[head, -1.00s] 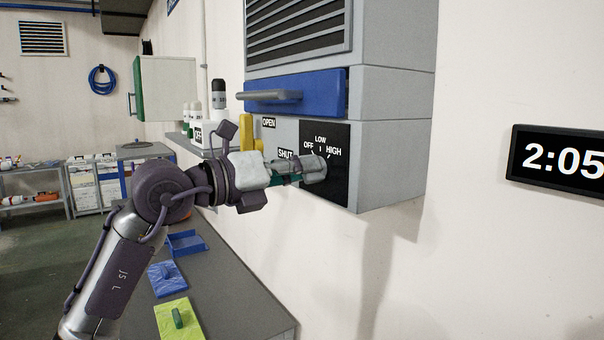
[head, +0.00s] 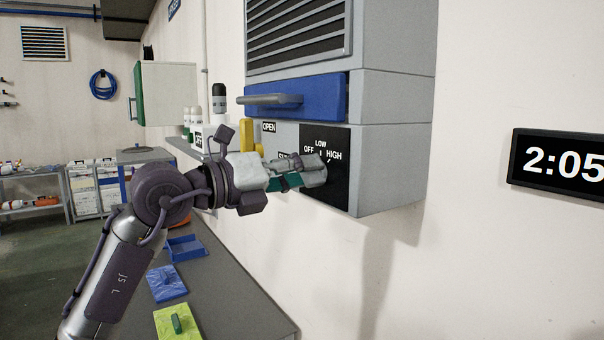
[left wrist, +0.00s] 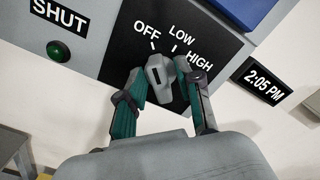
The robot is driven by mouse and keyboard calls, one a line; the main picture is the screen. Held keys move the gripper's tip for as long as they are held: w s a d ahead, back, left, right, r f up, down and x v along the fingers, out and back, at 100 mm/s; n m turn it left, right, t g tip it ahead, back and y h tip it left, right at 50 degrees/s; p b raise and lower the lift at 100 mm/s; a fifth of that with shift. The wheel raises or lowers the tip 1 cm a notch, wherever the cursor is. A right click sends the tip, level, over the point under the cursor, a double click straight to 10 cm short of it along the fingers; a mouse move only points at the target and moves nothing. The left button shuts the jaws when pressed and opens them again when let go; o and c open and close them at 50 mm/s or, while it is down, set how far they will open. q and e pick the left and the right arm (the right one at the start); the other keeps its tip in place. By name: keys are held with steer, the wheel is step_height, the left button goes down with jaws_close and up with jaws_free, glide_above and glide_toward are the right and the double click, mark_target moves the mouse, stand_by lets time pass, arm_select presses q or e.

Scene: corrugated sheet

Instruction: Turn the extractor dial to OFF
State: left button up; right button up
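The extractor dial (left wrist: 158,76) is a grey knob on a black panel (left wrist: 118,52) marked OFF, LOW and HIGH. In the left wrist view it sits below the OFF and LOW marks; I cannot tell for sure which mark it points to. My left gripper (left wrist: 160,72) has one finger on each side of the dial. The left finger is close against it, and a gap shows beside the right finger, so it looks open around the knob. In the head view my left gripper (head: 314,174) covers the dial. My right gripper is not in view.
A blue drawer-like front with a grey handle (head: 272,100) juts out above the panel. A yellow lever (head: 246,136) stands left of it, by OPEN and SHUT labels. A green button (left wrist: 58,51) is below SHUT. The wall clock (head: 560,162) hangs right. The bench (head: 236,290) lies below.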

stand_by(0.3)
arm_select(q)
steer(key=v, duration=1.2)
steer(key=shift+f, duration=0.1)
